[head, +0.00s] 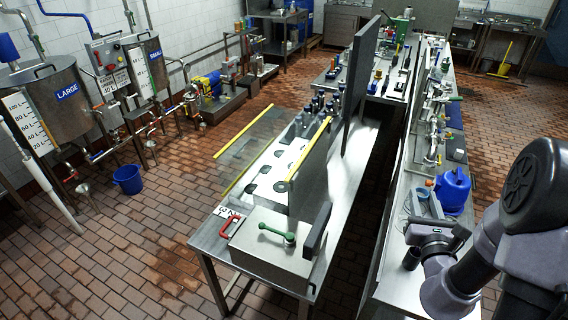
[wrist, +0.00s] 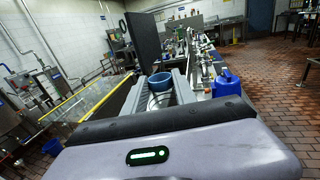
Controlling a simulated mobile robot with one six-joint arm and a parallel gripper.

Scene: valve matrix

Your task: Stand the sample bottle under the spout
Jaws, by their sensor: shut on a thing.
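My gripper (head: 424,206) is at the right in the head view, over the right-hand bench. In the wrist view its two grey jaws (wrist: 160,98) are shut on an open-topped round vessel with a blue rim (wrist: 160,80), seen from above. This looks like the sample bottle; its lower part is hidden between the jaws. In the head view the bottle shows only as a small bluish patch between the jaws. Several valves and pipe fittings (head: 436,128) stand along the right-hand bench beyond my gripper. I cannot tell which part is the spout.
A blue jug (head: 453,190) stands close to the right of my gripper. A long bench with a clear panel and a steel box (head: 268,247) lies to the left. Tanks (head: 54,105) and a blue bucket (head: 127,179) are farther left. The brick floor between is open.

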